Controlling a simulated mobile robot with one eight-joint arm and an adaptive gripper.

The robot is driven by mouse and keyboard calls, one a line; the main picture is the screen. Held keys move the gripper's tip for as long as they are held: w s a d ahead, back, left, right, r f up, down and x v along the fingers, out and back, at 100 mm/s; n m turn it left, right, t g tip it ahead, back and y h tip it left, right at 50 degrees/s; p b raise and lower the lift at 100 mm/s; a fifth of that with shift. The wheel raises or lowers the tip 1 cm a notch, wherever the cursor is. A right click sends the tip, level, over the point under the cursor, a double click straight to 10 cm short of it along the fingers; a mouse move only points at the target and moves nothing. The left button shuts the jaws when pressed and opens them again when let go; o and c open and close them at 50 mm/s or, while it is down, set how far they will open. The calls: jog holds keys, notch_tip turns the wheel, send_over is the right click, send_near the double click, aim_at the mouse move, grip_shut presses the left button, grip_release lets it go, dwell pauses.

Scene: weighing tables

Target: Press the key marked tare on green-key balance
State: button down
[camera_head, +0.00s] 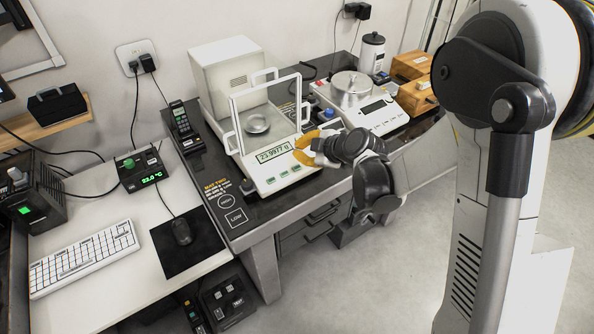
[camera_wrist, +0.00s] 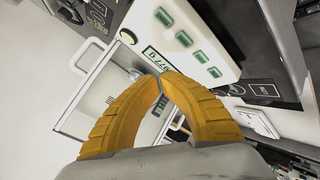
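The green-key balance (camera_head: 249,168) is white, with a clear draft shield around its round pan (camera_head: 257,124). Its display (camera_head: 273,155) reads 23.9977 g. A row of green keys (camera_head: 283,175) lies along its front panel; they also show in the wrist view (camera_wrist: 200,57), where their markings are too small to read. My gripper (camera_head: 301,151) has yellow fingers. It is shut and empty, its tips (camera_wrist: 162,79) together at the display's right end, above the front panel. I cannot tell whether it touches the balance. In the wrist view the fingers cover part of the display.
A second balance (camera_head: 380,119) with a blue key stands to the right, by wooden boxes (camera_head: 411,68) and a metal canister (camera_head: 372,53). A handset (camera_head: 181,125) stands left of the green-key balance. A keyboard (camera_head: 85,257) and a mouse (camera_head: 181,231) lie on the left table.

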aim_at(291, 161)
jog(key=shift+w+a+f+b, duration=0.2)
jog(key=shift+f+b, duration=0.35)
jog(key=shift+f, duration=0.3)
jog(key=shift+w+a+f+b, duration=0.1)
jog(key=shift+w+f+b, duration=0.15)
jog(key=shift+f+b, duration=0.45)
jog(key=shift+w+a+f+b, duration=0.2)
jog(key=shift+f+b, duration=0.2)
jog(key=shift+f, duration=0.6)
jog(key=shift+f, duration=0.1)
jog(key=shift+f+b, duration=0.3)
jog(key=shift+b, duration=0.15)
jog(key=shift+w+f+b, duration=0.15)
jog(key=shift+f+b, duration=0.2)
jog(key=shift+b, duration=0.05)
jog(key=shift+r, duration=0.1)
jog(key=shift+r+p, duration=0.45)
jog(key=shift+r, duration=0.25)
jog(key=shift+s+d, duration=0.1)
jog(key=shift+s, duration=0.1)
jog(key=shift+s+d+r+p, duration=0.2)
jog(key=shift+r+p, duration=0.3)
jog(key=shift+r, duration=0.3)
jog(key=shift+s+d+r+p, duration=0.1)
jog(key=shift+s+r+p, duration=0.1)
jog(key=shift+r+p, duration=0.5)
jog(key=shift+s+d+r+p, duration=0.1)
jog(key=shift+s+r+p, duration=0.2)
jog(key=shift+r, duration=0.6)
jog(key=shift+w, duration=0.15)
